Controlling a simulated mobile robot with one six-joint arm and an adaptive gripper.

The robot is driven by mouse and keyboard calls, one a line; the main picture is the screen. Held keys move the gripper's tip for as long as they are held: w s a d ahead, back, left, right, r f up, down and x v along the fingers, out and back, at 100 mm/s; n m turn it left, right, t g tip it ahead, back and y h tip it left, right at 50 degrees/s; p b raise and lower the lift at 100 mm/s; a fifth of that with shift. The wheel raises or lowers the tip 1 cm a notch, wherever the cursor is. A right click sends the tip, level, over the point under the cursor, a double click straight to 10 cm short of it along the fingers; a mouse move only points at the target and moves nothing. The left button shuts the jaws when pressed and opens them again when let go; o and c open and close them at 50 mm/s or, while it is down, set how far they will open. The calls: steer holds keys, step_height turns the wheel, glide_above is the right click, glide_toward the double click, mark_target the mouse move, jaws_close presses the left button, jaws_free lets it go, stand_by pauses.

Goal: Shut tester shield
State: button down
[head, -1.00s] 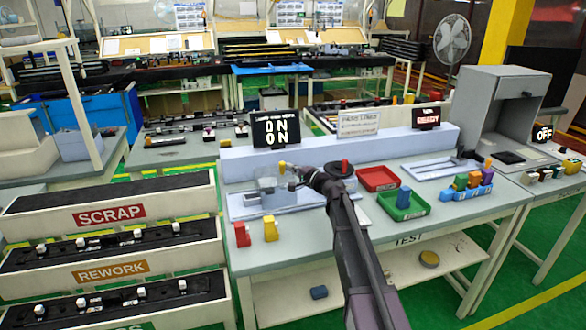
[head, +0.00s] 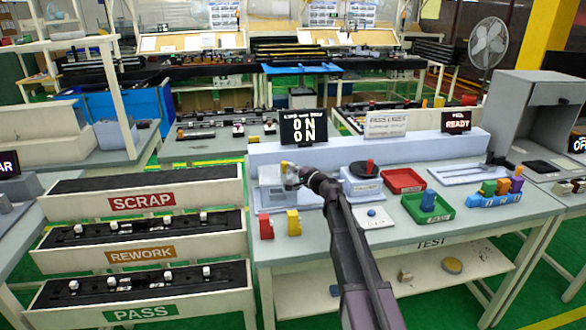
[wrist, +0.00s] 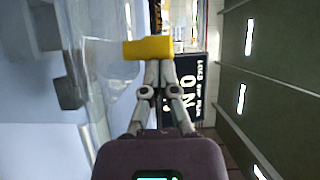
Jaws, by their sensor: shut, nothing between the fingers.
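The tester shield (wrist: 100,60) is a clear cover seen along the left of the wrist view. Its yellow handle (wrist: 147,49) lies across the tips of my gripper (wrist: 160,66), whose fingers are together with nothing between them. In the head view, my gripper (head: 292,173) is at the left tester on the TEST bench, beside the small yellow handle (head: 284,164). The shield is faint there, so its exact angle cannot be told. Whether the fingertips touch the handle is unclear.
A box with a black and red knob (head: 368,168) stands right of the tester. A red block (head: 265,226) and a yellow block (head: 293,222) stand in front. Red (head: 404,180) and green (head: 428,208) trays are to the right. A black display (head: 303,128) stands behind.

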steer(key=shift+a, duration=0.3)
steer(key=shift+d, duration=0.1)
steer(key=shift+s+d, duration=0.1)
steer(key=shift+d, duration=0.35)
steer(key=w+d+v, duration=0.1)
steer(key=d+v, duration=0.1)
steer(key=v, duration=1)
steer(key=shift+d, duration=0.15)
